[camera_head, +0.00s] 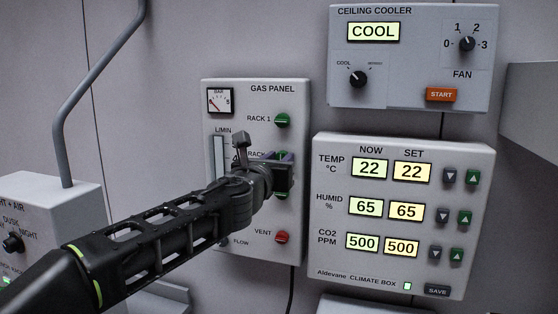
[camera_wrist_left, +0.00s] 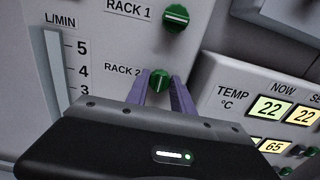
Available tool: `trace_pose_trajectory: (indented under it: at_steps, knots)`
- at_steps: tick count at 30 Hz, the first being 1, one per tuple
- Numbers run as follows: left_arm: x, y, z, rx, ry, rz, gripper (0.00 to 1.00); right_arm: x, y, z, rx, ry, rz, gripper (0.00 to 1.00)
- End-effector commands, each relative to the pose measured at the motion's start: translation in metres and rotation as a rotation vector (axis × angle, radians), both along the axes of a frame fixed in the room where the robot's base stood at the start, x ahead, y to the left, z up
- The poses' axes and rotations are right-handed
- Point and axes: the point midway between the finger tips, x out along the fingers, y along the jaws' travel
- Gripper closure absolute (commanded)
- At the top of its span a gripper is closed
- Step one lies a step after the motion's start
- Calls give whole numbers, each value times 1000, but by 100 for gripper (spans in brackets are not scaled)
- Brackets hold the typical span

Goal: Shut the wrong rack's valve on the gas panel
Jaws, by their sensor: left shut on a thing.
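The gas panel (camera_head: 282,225) hangs on the wall in the middle of the head view. Its green RACK 1 knob (camera_head: 282,120) is uncovered and also shows in the left wrist view (camera_wrist_left: 176,17). The green RACK 2 knob (camera_wrist_left: 159,79) sits between the purple fingers of my left gripper (camera_wrist_left: 160,92). The gripper is shut on this knob. In the head view my left gripper (camera_head: 280,158) covers most of the RACK 2 row and whatever lies just below it. The red VENT knob (camera_head: 281,238) is visible below. My right gripper is not in view.
The climate box (camera_head: 330,240) is close to the right of the gas panel. The ceiling cooler (camera_head: 420,95) is mounted above it. Another control box (camera_head: 60,200) with a grey pipe stands at the left. Free wall separates it from the gas panel.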

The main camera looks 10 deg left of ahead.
Motion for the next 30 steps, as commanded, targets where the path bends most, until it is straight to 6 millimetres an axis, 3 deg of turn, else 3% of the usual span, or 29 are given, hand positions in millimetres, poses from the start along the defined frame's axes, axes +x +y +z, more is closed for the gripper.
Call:
trace_pose_trajectory:
  at_steps: [14, 30]
  knots:
    - [0, 0, -2, -137, 8, 0, 100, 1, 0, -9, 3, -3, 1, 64]
    - [0, 2, -3, -602, 38, 1, 100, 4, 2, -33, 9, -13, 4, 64]
